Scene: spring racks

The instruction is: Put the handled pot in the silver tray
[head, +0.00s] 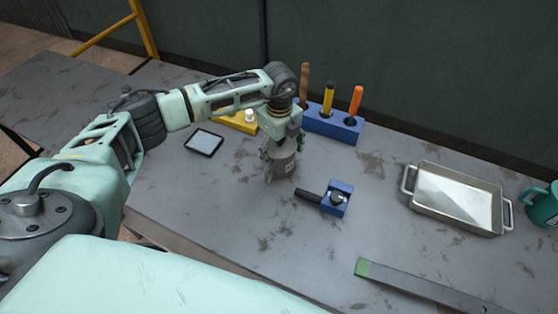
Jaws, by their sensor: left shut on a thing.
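The silver tray (452,220) is a shallow rectangular metal tray with a handle at each end. It stands on the right side of the grey table, and no object shows in it. My left gripper (279,160) points down over the middle of the table, well to the left of the tray. It is shut on a small grey metal vessel (286,168), which appears to be the handled pot. The fingers cover part of it, and its handle is not clear. I cannot tell whether it touches the table. My right gripper is not in view.
A blue rack (345,132) with upright tools stands behind the gripper. A blue block with a black-handled piece (337,198) lies between gripper and tray. A teal mug (543,206) stands right of the tray. A grey bar with a green end (420,284) lies in front.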

